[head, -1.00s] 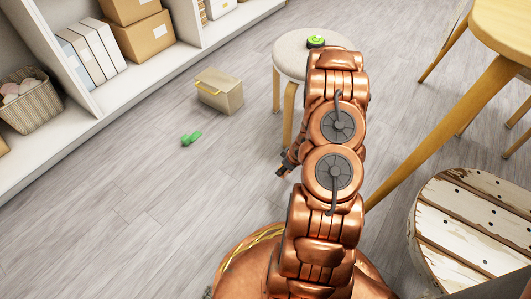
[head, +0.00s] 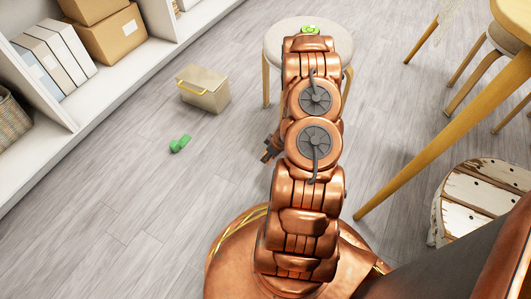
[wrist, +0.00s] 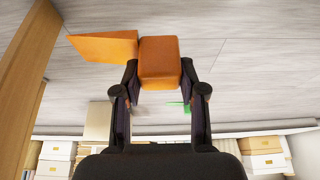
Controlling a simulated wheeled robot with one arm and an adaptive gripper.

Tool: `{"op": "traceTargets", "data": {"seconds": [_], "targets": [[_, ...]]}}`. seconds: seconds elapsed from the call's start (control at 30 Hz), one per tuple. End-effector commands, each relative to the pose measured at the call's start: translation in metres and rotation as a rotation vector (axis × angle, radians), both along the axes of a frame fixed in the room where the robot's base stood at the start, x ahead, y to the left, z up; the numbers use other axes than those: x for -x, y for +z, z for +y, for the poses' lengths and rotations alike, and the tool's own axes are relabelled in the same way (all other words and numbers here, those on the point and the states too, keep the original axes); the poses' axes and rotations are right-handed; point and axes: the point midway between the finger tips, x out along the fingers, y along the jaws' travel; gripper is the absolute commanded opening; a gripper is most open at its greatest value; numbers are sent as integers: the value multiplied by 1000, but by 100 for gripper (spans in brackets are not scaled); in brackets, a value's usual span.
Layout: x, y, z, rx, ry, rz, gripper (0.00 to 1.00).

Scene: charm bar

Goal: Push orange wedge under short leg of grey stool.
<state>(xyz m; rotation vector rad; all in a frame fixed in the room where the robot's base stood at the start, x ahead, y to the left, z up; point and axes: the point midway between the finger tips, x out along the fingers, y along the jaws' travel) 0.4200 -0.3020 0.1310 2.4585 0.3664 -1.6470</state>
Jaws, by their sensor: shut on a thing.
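In the wrist view an orange wedge (wrist: 105,46) tapers to a thin end at the left. Its blocky orange end sits between the fingertips of my gripper (wrist: 159,72), which is shut on it. In the head view my gripper (head: 269,150) shows only as a dark tip left of my arm, and the wedge is hidden. The grey stool (head: 276,46) has a round pale seat and wooden legs, partly behind my arm. A wooden leg (wrist: 22,75) fills the left of the wrist view, left of the wedge tip. I cannot tell which leg is short.
A green object (head: 309,30) lies on the stool seat, and another green object (head: 180,144) on the floor. A beige box (head: 204,95) with a yellow handle stands left of the stool. Shelves (head: 110,85) run along the left. A wooden table (head: 440,120) and a slatted round top (head: 485,200) are right.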

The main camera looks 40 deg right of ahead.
Motion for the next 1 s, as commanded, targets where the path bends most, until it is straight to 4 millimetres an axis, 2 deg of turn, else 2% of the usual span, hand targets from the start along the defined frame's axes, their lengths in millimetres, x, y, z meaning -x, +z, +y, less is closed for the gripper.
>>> {"op": "traceTargets", "data": {"seconds": [0.83,1.0], "targets": [[-9,-63,-25,4,2,1,4],[-10,-64,-30,2,1,2,4]]}}
